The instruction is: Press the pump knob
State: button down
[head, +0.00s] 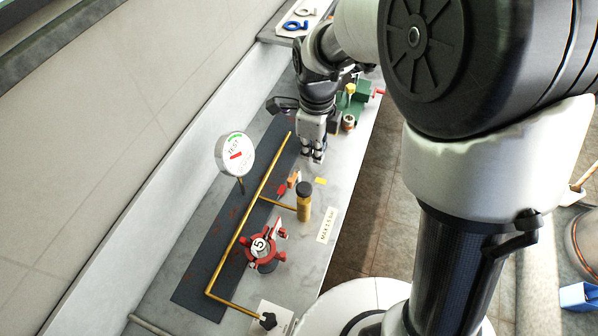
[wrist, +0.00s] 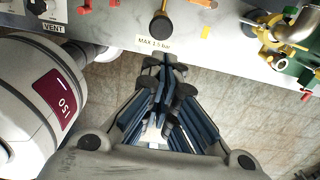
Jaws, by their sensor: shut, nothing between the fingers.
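A yellow upright cylinder with a round black knob (head: 304,187) on top, which looks like the pump knob, stands on the grey bench beside a brass pipe. In the wrist view the black knob (wrist: 160,27) is at the top centre, beyond my fingertips. My gripper (head: 314,157) is shut and empty, pointing down on the far side of the knob in the head view. A gap shows between gripper and knob.
A round TEST gauge (head: 235,154) stands by the brass pipe (head: 243,236). A red fitting marked 5 (head: 262,247) and a black knob on a white plate (head: 268,320) are nearer. A green device (head: 354,104) is close behind my gripper. The bench edge drops to tiled floor.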

aim_at(309, 190)
jog(key=f, duration=0.9)
jog(key=f+b, duration=0.1)
jog(key=f, duration=0.4)
jog(key=shift+s+a+f, duration=0.1)
jog(key=shift+a, duration=0.15)
